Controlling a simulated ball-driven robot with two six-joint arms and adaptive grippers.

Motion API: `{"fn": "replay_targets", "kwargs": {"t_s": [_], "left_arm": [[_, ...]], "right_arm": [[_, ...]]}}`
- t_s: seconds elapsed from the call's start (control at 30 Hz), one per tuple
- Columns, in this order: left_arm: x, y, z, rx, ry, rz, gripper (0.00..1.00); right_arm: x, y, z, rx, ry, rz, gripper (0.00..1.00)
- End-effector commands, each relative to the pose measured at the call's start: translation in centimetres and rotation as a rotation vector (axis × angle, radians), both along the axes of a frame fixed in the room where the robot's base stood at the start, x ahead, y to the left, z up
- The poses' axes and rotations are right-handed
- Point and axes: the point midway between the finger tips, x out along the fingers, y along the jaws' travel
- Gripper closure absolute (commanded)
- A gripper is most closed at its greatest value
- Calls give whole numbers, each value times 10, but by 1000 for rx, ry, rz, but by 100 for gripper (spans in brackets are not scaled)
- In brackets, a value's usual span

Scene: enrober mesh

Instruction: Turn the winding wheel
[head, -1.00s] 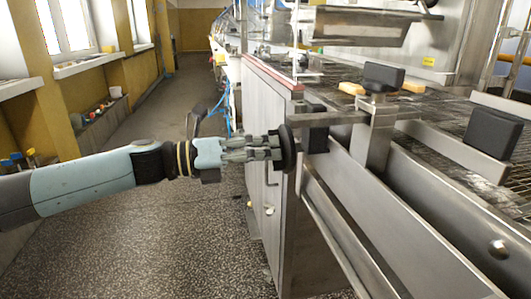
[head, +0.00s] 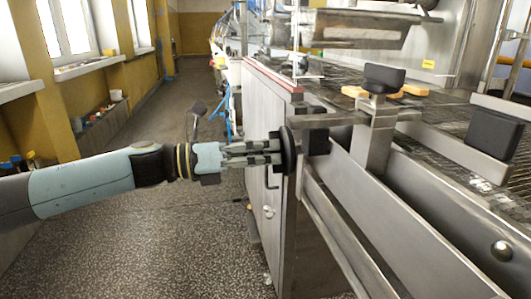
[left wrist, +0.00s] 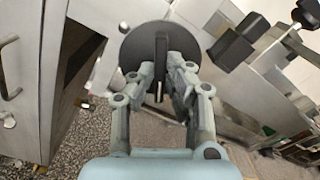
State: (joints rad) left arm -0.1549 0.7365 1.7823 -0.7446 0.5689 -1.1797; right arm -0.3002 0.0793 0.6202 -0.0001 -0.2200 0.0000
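The winding wheel (head: 288,150) is a black disc on the side of the steel machine, seen nearly edge-on in the head view. In the left wrist view the wheel (left wrist: 134,50) faces me, with a raised dark bar across its middle. My left gripper (head: 276,152) reaches it from the left. In the left wrist view the fingers of my left gripper (left wrist: 162,76) lie on both sides of the bar and look closed on it. The contact faces are partly hidden by the fingers. My right gripper is in neither view.
The steel machine frame (head: 345,200) with rails fills the right. A black knob (head: 384,77) stands above the wheel, and a dark wire mesh belt (head: 455,115) lies behind. Orange pieces (head: 413,90) rest near the mesh. The speckled floor (head: 150,245) at left is open.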

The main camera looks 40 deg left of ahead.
Motion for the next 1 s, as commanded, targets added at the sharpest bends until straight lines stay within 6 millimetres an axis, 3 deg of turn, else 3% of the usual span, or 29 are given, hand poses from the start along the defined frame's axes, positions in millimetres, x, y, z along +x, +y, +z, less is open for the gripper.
{"fn": "replay_targets", "kwargs": {"t_s": [0.03, 0.17, 0.57, 1.0], "left_arm": [[-1, 0, -2, 1, 5, 0, 81], [-1, 0, -2, 1, 2, 0, 65], [-6, 5, -1, 2, 4, -1, 65], [-52, 43, -3, 5, 8, -5, 65]], "right_arm": [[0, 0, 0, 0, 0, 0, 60], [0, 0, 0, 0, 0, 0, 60], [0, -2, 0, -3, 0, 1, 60], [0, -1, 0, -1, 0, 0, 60]]}}
